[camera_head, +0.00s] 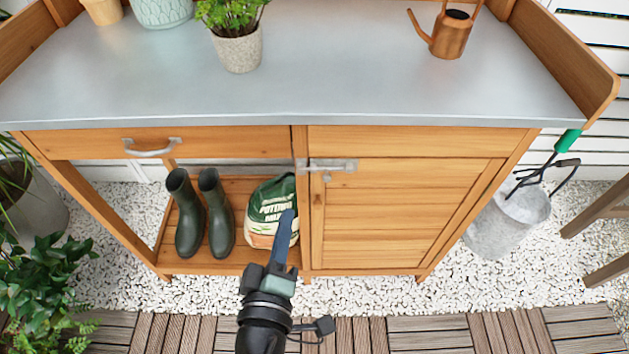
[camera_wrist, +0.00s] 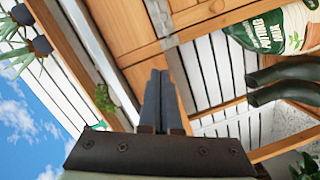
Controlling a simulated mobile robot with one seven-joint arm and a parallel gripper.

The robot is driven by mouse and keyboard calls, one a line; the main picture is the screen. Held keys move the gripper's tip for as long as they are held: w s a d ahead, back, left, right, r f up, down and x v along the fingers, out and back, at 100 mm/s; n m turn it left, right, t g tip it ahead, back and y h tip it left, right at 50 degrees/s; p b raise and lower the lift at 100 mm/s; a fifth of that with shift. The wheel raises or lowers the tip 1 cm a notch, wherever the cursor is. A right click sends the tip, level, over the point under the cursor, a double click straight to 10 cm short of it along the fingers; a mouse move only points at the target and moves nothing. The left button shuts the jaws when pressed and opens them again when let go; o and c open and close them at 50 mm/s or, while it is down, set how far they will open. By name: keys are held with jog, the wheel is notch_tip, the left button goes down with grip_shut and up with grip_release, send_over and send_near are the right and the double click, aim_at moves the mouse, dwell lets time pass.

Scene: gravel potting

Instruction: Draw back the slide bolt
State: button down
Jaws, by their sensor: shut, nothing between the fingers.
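The slide bolt (camera_head: 334,165) is a grey metal bolt on the top left corner of the cabinet door (camera_head: 405,212). It lies across the gap between the door and the post on its left, with a small knob hanging below it. The door sits closed. My gripper (camera_head: 288,213) is in front of the bench, below and left of the bolt, apart from it, in front of the potting mix bag. In the wrist view my gripper's fingers (camera_wrist: 160,73) are together and empty. A grey metal strip beyond them, at the top, looks like the bolt (camera_wrist: 161,18).
The potting mix bag (camera_head: 267,205) and two dark green boots (camera_head: 187,220) stand on the open lower shelf, left of the door. A drawer handle (camera_head: 152,148) sticks out at upper left. The door's front is clear.

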jog(key=w+d+f, duration=0.3)
jog(key=w+d, duration=0.1)
jog(key=w, duration=0.6)
jog(key=shift+d, duration=0.35)
jog(key=shift+d+r+p, duration=0.1)
jog(key=shift+p, duration=0.25)
jog(key=d+p, duration=0.1)
jog(key=d, duration=0.2)
